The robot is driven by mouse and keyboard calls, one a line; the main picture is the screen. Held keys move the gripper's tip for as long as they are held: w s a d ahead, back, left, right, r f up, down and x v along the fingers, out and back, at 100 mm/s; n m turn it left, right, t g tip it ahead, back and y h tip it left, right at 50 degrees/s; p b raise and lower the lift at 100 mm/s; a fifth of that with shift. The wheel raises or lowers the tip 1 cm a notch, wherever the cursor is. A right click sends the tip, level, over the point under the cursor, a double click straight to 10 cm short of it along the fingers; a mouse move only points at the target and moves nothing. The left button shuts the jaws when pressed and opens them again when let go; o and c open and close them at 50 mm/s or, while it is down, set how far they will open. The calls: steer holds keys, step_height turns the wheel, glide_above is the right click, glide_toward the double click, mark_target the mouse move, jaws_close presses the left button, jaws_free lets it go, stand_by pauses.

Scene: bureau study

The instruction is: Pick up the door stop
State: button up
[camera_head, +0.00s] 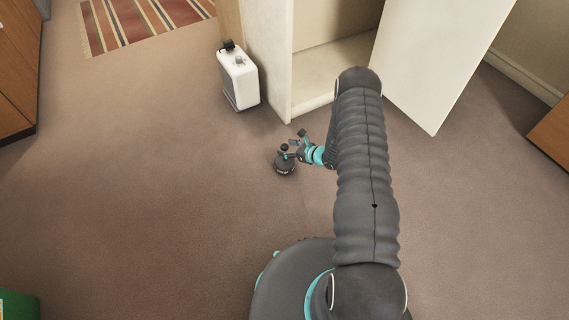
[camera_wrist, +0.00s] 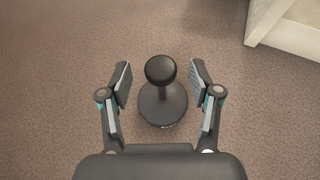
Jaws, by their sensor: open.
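The door stop (camera_wrist: 161,103) is a dark grey piece with a round base and a knob on top. It stands upright on the carpet. In the head view the door stop (camera_head: 285,166) is on the floor in front of the open cabinet. My gripper (camera_wrist: 160,83) is open in the wrist view, with one finger on each side of the door stop and gaps between. In the head view my gripper (camera_head: 293,146) is right at the door stop, partly hiding it.
A white heater-like box (camera_head: 239,80) stands behind and to the left. The pale cabinet (camera_head: 290,60) has its door (camera_head: 440,60) swung open at the right. A striped rug (camera_head: 135,20) lies at the back left.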

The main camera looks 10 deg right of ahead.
steer(key=shift+x, duration=1.05)
jaws_close()
steer(key=shift+r, duration=0.1)
steer(key=shift+w+r, duration=0.1)
steer(key=shift+r, duration=0.05)
